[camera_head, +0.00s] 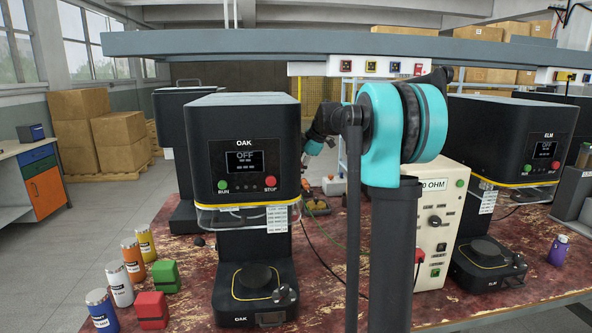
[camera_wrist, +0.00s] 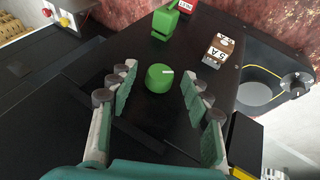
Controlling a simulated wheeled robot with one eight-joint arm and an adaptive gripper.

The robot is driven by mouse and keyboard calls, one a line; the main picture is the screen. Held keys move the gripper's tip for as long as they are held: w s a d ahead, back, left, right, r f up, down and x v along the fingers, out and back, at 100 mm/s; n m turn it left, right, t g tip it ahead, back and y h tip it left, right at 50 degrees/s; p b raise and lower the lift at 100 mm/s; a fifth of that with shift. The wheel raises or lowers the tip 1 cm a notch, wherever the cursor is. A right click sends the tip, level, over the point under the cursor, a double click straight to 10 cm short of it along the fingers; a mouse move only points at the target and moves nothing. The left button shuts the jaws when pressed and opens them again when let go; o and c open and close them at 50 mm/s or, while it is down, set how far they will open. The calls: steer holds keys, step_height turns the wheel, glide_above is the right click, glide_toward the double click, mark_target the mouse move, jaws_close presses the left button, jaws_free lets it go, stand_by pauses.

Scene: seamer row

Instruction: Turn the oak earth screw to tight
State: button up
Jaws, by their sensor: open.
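A round green screw head (camera_wrist: 159,78) with a short white line sits on a dark panel in the wrist view. It looks like the oak earth screw, though no label beside it is readable. My gripper (camera_wrist: 160,83) is open, with one finger on each side of the screw and clear gaps between. In the head view, the black OAK machine (camera_head: 243,130) stands left of centre with its display reading OFF. My arm reaches behind its right side, so my gripper and the screw are hidden there.
In the wrist view, a green part (camera_wrist: 165,22) and a brown block marked 5A (camera_wrist: 217,50) sit beyond the screw. A black dial (camera_wrist: 297,85) is at right. In the head view, a cream test box (camera_head: 438,225) and the ELM machine (camera_head: 512,140) stand right of my arm.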

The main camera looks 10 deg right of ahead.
jaws_close()
stand_by(0.4)
steer(key=shift+w, duration=0.1)
steer(key=shift+w+m+g, duration=0.2)
steer(key=shift+m+g, duration=0.1)
steer(key=shift+g, duration=1.1)
steer(key=shift+w+m+g, duration=0.2)
steer(key=shift+m+g, duration=0.1)
steer(key=shift+g, duration=1.1)
steer(key=shift+w+m+g, duration=0.2)
steer(key=shift+m+g, duration=0.1)
steer(key=shift+g, duration=1.1)
jaws_free()
